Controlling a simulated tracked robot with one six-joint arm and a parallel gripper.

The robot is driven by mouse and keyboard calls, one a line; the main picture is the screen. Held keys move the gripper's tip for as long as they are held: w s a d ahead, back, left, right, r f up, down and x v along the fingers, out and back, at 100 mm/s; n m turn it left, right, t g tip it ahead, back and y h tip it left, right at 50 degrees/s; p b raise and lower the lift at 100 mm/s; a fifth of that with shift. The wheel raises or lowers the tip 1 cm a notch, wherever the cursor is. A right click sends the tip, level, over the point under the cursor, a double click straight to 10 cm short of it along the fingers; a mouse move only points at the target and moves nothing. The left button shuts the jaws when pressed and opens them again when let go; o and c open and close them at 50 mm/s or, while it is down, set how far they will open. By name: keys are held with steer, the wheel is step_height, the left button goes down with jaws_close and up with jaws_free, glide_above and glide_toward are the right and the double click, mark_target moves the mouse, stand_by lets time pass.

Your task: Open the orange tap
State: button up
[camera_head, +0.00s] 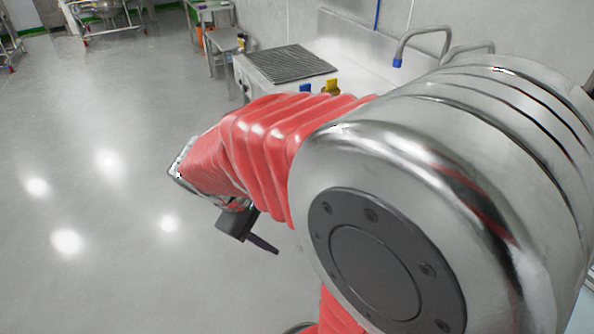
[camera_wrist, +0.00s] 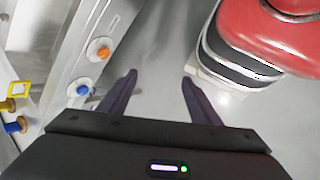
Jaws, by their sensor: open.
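The orange tap (camera_wrist: 103,53) is a small orange knob on a round pale disc, on the front panel of a steel unit at the left of the wrist view. A similar blue knob (camera_wrist: 83,90) sits close to it. My gripper (camera_wrist: 160,78) is open, with nothing between its two dark fingers. It is to the right of both knobs in this view and apart from them. In the head view my gripper (camera_head: 262,244) hangs below the red-sleeved arm, over the floor. I cannot make out the orange tap in the head view.
The steel unit with a grated top (camera_head: 290,62) stands against the wall. A yellow handle (camera_head: 333,86) and a blue handle (camera_head: 305,87) are on it, partly behind my arm. A curved spout (camera_head: 420,32) is behind. The floor (camera_head: 90,150) at left is clear.

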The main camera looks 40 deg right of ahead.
steer(key=w+d+f+n+g+h, duration=0.1)
steer(key=w+d+f+n+h, duration=0.3)
steer(key=d+f+n+h, duration=0.2)
steer(key=w+d+f+n+g+h, duration=0.1)
steer(key=w+d+f+n+h, duration=0.3)
steer(key=d+f, duration=0.5)
step_height(320, 180, down, 5)
steer(key=shift+d+f+n+h, duration=0.15)
steer(key=shift+d+n+h, duration=0.25)
steer(key=shift+n+h, duration=0.7)
steer(key=shift+s+d, duration=0.1)
steer(key=shift+d, duration=0.05)
steer(key=x, duration=1.3)
steer(key=shift+d, duration=0.25)
